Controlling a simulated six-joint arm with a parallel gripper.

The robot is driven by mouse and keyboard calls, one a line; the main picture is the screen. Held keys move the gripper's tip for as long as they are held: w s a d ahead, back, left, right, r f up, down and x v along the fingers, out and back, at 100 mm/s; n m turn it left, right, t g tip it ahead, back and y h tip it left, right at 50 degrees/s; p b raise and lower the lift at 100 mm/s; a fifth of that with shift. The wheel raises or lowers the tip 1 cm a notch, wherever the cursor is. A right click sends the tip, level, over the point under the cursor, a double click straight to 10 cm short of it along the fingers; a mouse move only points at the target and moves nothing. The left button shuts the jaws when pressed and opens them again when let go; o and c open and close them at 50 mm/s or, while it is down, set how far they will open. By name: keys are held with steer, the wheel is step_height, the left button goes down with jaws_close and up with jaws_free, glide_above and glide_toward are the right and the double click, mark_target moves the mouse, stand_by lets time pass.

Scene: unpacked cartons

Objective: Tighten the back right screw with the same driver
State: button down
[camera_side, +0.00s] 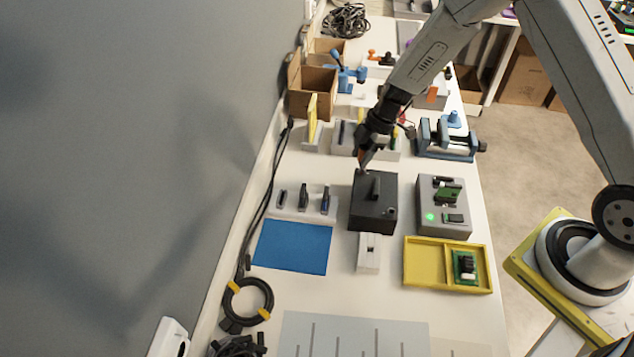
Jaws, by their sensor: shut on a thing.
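A black box (372,216) with a raised black bar (375,188) on its lid stands mid-table. A small round spot, perhaps a screw, shows near its front right corner. The back right screw is too small to make out. My gripper (364,158) points down over the box's back left edge. It is shut on a slim tool, apparently the driver, with a little orange showing. The tool is mostly hidden by the fingers. I cannot tell if its tip touches the box.
A grey box with a green light (462,228) stands right of the black box. A yellow tray (427,279), a white block (369,262) and a blue mat (292,260) lie in front. A rack of dark tools (304,197) is left, a blue vise (446,154) back right.

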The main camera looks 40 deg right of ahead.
steer(key=m+t, duration=0.1)
steer(key=m, duration=0.2)
steer(key=m+t+h, duration=0.1)
steer(key=m, duration=0.2)
steer(key=shift+w+d, duration=0.1)
steer(key=shift+w, duration=0.05)
steer(key=shift+w+d+m+t+h, duration=0.1)
steer(key=shift+m+t+h, duration=0.3)
steer(key=shift+m, duration=1)
steer(key=shift+m+t+h, duration=0.2)
steer(key=shift+m+h, duration=0.3)
steer(key=shift+m, duration=0.9)
steer(key=shift+n, duration=0.4)
steer(key=shift+n+y, duration=0.3)
steer(key=shift+n, duration=0.2)
steer(key=shift+r, duration=0.15)
steer(key=shift+r, duration=2.15)
